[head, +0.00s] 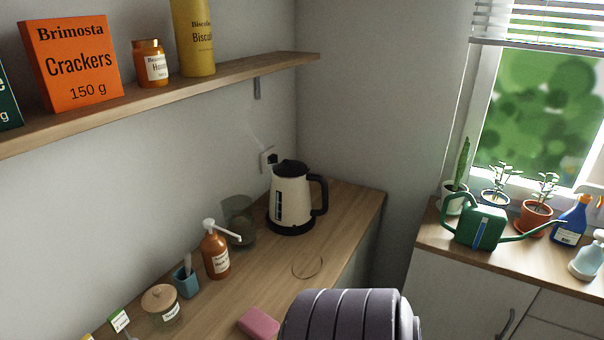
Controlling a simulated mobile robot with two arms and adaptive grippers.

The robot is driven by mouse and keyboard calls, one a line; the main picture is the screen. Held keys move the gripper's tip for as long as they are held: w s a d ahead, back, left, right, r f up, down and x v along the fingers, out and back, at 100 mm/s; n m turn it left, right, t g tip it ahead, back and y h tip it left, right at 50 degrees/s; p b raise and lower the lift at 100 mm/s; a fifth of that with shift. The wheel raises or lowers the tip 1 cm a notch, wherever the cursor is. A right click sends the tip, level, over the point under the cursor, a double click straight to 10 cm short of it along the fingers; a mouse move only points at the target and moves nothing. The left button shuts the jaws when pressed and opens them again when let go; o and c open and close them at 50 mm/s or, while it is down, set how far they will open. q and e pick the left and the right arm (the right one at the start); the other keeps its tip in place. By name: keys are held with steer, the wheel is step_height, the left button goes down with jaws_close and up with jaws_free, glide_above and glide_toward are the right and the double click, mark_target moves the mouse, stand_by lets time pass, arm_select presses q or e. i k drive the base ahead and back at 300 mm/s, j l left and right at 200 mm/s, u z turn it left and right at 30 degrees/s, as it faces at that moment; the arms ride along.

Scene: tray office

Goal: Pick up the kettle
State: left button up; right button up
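The kettle (291,200) is cream with a black lid, black base and a black handle on its right side. It stands upright at the far end of the wooden counter (262,273), near the corner of the walls. A dark ribbed part, likely my own arm, fills the bottom centre of the head view. No gripper fingers show, so neither gripper can be placed relative to the kettle.
Left of the kettle are a glass container (239,222), an amber pump bottle (215,250), a blue cup (187,279) and a lidded jar (161,302). A pink block (259,323) lies in front. A shelf (220,79) overhangs the wall. A watering can (481,228) stands right.

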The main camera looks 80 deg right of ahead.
mark_target(289, 200)
steer(key=z, duration=2.3)
